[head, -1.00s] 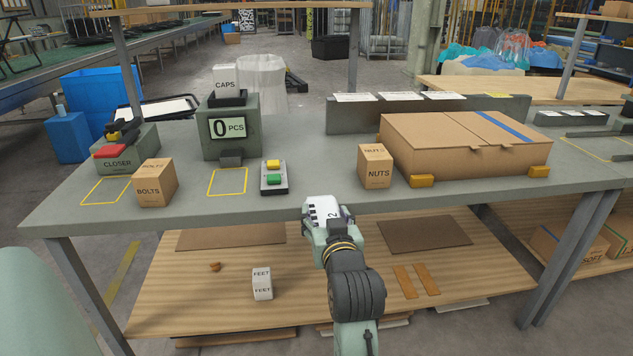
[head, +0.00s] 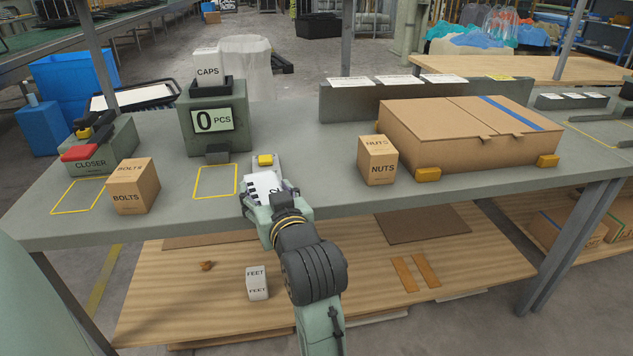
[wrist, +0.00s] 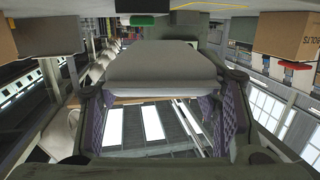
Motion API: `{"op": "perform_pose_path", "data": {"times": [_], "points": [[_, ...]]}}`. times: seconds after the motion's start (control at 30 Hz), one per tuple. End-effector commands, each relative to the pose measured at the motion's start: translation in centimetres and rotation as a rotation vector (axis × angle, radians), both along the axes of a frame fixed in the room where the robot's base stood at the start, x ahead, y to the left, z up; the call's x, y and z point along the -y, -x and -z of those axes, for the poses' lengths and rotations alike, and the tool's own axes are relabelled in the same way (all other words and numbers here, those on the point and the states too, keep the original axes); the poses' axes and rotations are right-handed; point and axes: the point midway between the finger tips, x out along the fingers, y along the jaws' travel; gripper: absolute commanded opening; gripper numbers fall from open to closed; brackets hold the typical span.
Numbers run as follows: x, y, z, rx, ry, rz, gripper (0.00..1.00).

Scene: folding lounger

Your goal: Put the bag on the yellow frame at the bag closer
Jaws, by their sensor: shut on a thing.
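My gripper (head: 268,204) is shut on a white bag (head: 262,186) with dark printing, over the front edge of the grey bench. In the wrist view the bag (wrist: 160,66) shows as a pale block between the two fingers. The bag closer (head: 98,158), a grey box with a red top piece, stands at the bench's left end. A yellow frame (head: 63,196) is marked on the bench in front of it, with nothing on it. The bag is well right of that frame.
The BOLTS box (head: 133,188) stands just right of the closer's frame. A second yellow frame (head: 197,182) lies empty before the counter (head: 215,130) reading 0. The button box (head: 265,160) is partly hidden behind the bag. The NUTS box (head: 377,160) and a large carton (head: 450,135) stand right.

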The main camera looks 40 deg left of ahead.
Motion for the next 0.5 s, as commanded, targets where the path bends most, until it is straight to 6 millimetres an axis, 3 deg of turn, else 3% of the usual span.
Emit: {"op": "perform_pose_path", "data": {"times": [0.17, 0.5], "points": [[0.0, -1.4, 0.1, -0.002, 0.0, 0.004, 0.3], [0.0, -10.2, 0.8, -0.004, 0.0, 0.004, 0.3]]}}
